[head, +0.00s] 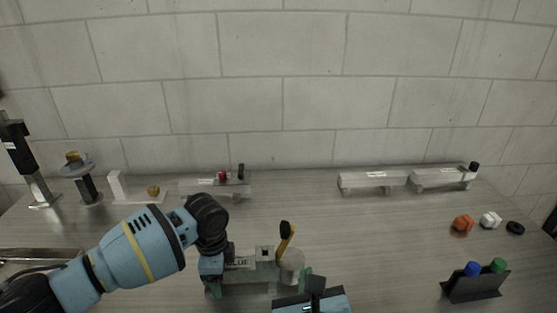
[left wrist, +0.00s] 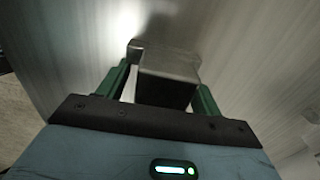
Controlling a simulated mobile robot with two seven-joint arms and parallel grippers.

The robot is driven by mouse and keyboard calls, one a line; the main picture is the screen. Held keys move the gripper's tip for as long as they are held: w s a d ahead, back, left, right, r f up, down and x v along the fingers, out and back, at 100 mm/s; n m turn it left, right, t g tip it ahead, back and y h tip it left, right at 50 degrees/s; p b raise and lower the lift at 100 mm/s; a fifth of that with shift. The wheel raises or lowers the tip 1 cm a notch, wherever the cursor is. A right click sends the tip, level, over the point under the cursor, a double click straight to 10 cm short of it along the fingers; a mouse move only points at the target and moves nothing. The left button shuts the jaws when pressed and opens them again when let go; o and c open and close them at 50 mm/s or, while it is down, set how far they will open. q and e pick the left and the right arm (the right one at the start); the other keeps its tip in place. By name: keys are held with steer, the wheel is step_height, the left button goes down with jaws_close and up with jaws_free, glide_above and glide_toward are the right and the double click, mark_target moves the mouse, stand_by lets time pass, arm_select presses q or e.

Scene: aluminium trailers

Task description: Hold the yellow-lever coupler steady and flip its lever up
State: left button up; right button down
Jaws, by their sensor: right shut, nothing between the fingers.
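The coupler (head: 262,274) is a grey metal body near the front middle of the bench, with a plate reading "BLUE" and a rounded right end.
Grey rails (head: 372,181) stand along the back wall; another, with red and black knobs (head: 222,177), is at back left. Stands are at far left. Orange (head: 463,223), white and black pieces lie at right. A black holder (head: 475,286) carries blue and green caps. The right-centre bench is clear.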

arm_select(q)
step_height(320, 180, up, 12)
steer(key=shift+r, duration=0.1)
stand_by(0.7)
